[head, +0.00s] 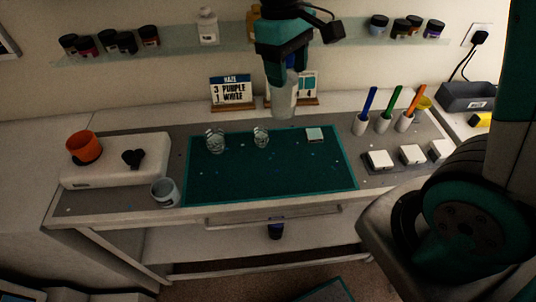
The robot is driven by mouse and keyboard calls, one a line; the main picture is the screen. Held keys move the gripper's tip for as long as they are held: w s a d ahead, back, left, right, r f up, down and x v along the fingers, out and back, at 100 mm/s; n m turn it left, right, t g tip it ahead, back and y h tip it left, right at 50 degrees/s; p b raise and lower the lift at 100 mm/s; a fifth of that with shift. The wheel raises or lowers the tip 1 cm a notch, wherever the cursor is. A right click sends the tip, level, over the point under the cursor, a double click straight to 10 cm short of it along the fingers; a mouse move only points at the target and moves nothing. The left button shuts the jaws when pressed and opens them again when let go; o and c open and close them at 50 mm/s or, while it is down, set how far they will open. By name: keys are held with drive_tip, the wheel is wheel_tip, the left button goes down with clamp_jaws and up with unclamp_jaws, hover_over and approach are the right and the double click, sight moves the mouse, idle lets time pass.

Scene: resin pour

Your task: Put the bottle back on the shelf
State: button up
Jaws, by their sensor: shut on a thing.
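My gripper (284,82) points down over the back of the worktable in the head view. It is shut on a pale, translucent bottle (284,103), held in front of the back wall; the jaws and wrist hide its upper part. The glass shelf (180,46) runs along the wall behind my gripper. A white bottle (207,27) stands on the shelf left of my arm. An amber bottle (254,24) is partly hidden behind my wrist.
Several small jars (118,41) stand on the shelf's left, and more jars (400,28) on its right. Below are a card (231,91), a teal mat (270,175), clear cups (215,141), an orange cup (84,147) and colored sticks (368,102). Shelf space left of the white bottle is bare.

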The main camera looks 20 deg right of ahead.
drive_tip(key=shift+s+f, duration=0.2)
drive_tip(key=shift+f, duration=0.05)
wheel_tip(320, 180, down, 19)
drive_tip(key=p, duration=0.3)
drive_tip(key=shift+a, duration=0.1)
drive_tip(key=o, duration=1.4)
